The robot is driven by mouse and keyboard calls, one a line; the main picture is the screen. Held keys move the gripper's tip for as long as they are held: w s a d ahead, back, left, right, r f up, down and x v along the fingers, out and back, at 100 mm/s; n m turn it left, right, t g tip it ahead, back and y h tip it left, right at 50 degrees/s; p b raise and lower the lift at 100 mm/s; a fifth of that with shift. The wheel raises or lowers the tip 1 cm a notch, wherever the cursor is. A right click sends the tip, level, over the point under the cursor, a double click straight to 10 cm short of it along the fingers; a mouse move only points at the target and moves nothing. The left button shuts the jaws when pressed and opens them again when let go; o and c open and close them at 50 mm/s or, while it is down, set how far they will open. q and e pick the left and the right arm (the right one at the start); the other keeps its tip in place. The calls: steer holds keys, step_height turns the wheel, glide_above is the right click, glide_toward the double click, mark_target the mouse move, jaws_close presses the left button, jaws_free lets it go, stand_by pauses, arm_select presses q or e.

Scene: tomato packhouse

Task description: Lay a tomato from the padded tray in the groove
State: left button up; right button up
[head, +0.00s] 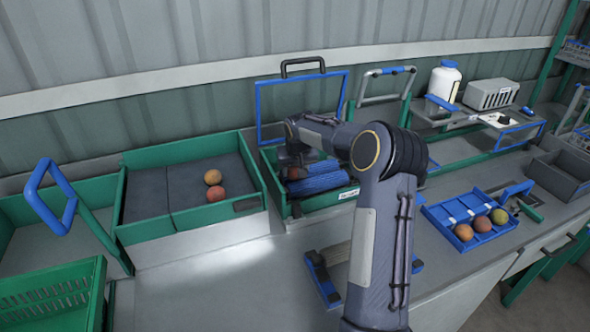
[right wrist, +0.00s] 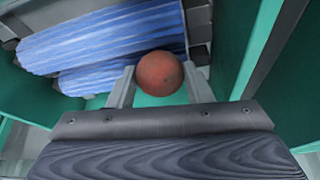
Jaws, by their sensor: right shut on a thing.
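The padded tray (head: 140,190) is a green box with a dark grey lining, left of centre in the head view. An orange tomato (head: 213,177) and a redder tomato (head: 217,194) lie in it. My right gripper (head: 296,168) is over the green roller box (head: 330,199). It is shut on a red-orange tomato (right wrist: 160,73), held between both fingers in the right wrist view. Two blue ribbed rollers (right wrist: 105,38) lie side by side with a groove between them. The tomato overlaps their right end in that view; I cannot tell whether it touches them. My left gripper is out of view.
A blue tray (head: 452,213) with several tomatoes stands right of my forearm. A blue-framed panel (head: 262,112) rises behind the roller box. A green crate (head: 50,300) stands front left. The bench between the crate and my arm is mostly clear.

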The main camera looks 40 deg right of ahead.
steer(key=shift+f+b, duration=0.3)
steer(key=shift+f, duration=0.15)
steer(key=o, duration=0.8)
steer(key=c, duration=0.3)
steer(key=shift+r+p, duration=2.55)
steer(key=shift+r, duration=1.05)
